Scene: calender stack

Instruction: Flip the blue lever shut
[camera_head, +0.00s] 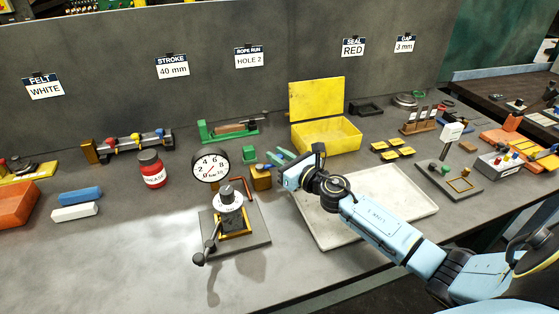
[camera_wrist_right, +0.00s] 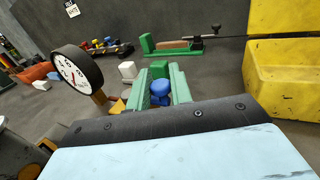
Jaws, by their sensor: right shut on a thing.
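My right gripper (camera_head: 280,156) reaches in over the left edge of the pale tray, behind the dial stand. Its green fingers also show in the right wrist view (camera_wrist_right: 160,84), shut on a blue rounded knob (camera_wrist_right: 160,92), which I take to be the blue lever's end. The rest of the lever is hidden by the fingers and the gripper body, so its angle cannot be told. A rack (camera_head: 133,145) with red, yellow and blue knobs stands apart at the back left. My left gripper is not in view.
The dial gauge stand (camera_head: 211,164) with its hand lever is just left of my right gripper. An open yellow box (camera_head: 330,137) stands behind it. The pale tray (camera_head: 400,205) lies under my arm.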

